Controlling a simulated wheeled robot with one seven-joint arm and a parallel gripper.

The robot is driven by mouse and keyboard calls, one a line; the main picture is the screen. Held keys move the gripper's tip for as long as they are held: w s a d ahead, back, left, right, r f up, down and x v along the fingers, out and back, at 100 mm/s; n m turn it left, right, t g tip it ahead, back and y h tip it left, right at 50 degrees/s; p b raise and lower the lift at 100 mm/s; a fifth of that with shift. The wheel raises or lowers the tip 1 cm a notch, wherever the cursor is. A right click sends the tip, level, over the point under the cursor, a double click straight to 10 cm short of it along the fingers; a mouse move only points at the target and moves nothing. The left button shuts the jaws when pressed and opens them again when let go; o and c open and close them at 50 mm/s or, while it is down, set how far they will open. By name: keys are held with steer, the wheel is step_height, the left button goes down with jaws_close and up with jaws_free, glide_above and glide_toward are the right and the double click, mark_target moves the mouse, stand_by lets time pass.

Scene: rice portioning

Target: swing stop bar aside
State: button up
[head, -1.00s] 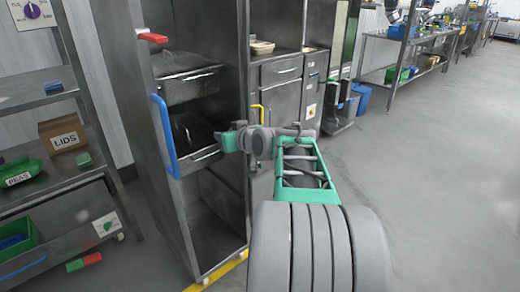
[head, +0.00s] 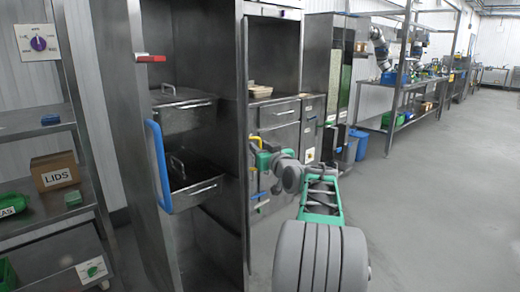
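A short red bar (head: 150,58) sticks out level near the top of the tall steel cabinet (head: 244,130), at its left front edge; it looks like the stop bar, though I cannot be sure. A long blue handle (head: 157,165) stands upright below it on the same side. My gripper (head: 262,160), with green parts, is low and to the right of both, in front of the cabinet's right edge in the picture. It appears apart from the red bar and the blue handle. Its fingers are small and partly overlap the background, so their opening is unclear.
Lidded steel pans (head: 183,106) sit inside the open cabinet. A shelf rack (head: 35,125) with a LIDS box (head: 56,172) stands at left. Drawers (head: 279,112) stand behind my gripper. The grey floor (head: 440,210) at right is clear.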

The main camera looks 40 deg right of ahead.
steer(key=shift+c, duration=0.2)
jaws_close()
steer(key=shift+d+y, duration=0.1)
steer(key=shift+y, duration=0.2)
steer(key=n+y+p, duration=0.2)
steer(key=p, duration=0.1)
steer(key=w+d+n+y+p, duration=0.1)
steer(key=n+y+p, duration=0.1)
steer(key=y+p, duration=0.1)
steer(key=d+n+y+p, duration=0.1)
steer(key=y+p, duration=0.2)
steer(key=p, duration=0.1)
steer(key=shift+w+d+r+n, duration=0.1)
steer(key=shift+w+r+n, duration=0.05)
steer(key=shift+w+n, duration=0.2)
steer(key=shift+n+y+p, duration=0.25)
steer(key=shift+y+p, duration=0.2)
steer(key=shift+y, duration=0.05)
